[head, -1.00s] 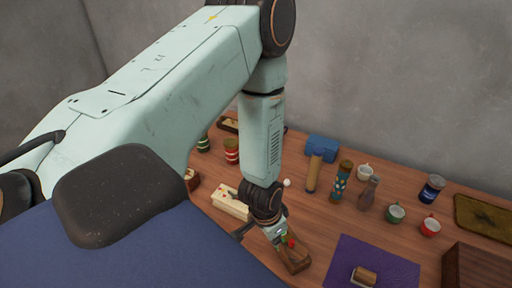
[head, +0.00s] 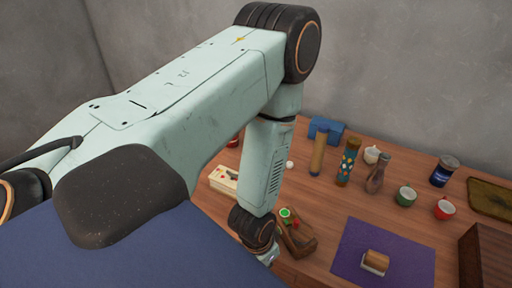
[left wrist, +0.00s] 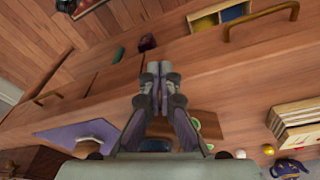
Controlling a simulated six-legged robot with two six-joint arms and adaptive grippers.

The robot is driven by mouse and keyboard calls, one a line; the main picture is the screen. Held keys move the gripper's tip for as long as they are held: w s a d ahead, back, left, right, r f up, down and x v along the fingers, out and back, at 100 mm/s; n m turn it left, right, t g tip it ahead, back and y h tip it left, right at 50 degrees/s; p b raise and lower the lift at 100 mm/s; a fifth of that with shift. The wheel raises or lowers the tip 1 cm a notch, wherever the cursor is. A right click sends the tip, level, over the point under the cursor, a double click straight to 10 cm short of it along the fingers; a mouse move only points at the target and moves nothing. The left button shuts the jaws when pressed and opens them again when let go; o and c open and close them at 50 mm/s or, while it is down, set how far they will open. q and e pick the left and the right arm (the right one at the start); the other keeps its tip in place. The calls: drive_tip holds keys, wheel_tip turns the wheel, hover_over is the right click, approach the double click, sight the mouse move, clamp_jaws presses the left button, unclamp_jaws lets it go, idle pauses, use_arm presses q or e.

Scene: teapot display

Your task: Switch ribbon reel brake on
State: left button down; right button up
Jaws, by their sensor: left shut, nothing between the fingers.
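A brown wooden device (head: 299,240), which seems to be the ribbon reel brake, sits near the table's front edge in the head view. A bright green round part (head: 285,212) and a small red part (head: 295,223) show on it. I cannot tell the brake's setting. My left gripper (head: 270,258) is just left of and below the device, apart from it, partly hidden by its wrist. In the left wrist view the left gripper (left wrist: 158,72) has its fingers together and empty, in front of the wooden table front. The right gripper is not in view.
A purple mat (head: 345,262) with a small roll-topped block (head: 376,262) lies right of the device. A cream box (head: 223,180) stands left. Cups, a bottle and cylinders stand behind. The wrist view shows drawer handles (left wrist: 262,20) and a compartmented tray (left wrist: 205,22).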

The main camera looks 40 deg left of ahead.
use_arm(q)
drive_tip(key=s+d+f+b, duration=0.1)
drive_tip(key=s+f+b, duration=0.1)
drive_tip(key=f+b, duration=0.6)
drive_tip(key=s+d+f+n+b, duration=0.1)
drive_tip(key=s+f+b, duration=0.2)
drive_tip(key=f+b, duration=0.6)
drive_tip(key=shift+s+f+n, duration=0.2)
drive_tip(key=shift+f+n, duration=0.1)
drive_tip(key=shift+f, duration=0.75)
drive_tip(key=shift+r, duration=0.1)
wheel_tip(320, 180, up, 8)
drive_tip(key=w+p, duration=0.1)
drive_tip(key=p, duration=0.7)
drive_tip(key=shift+w+a+r, duration=0.15)
drive_tip(key=shift+w+a, duration=0.05)
drive_tip(key=shift+a, duration=0.15)
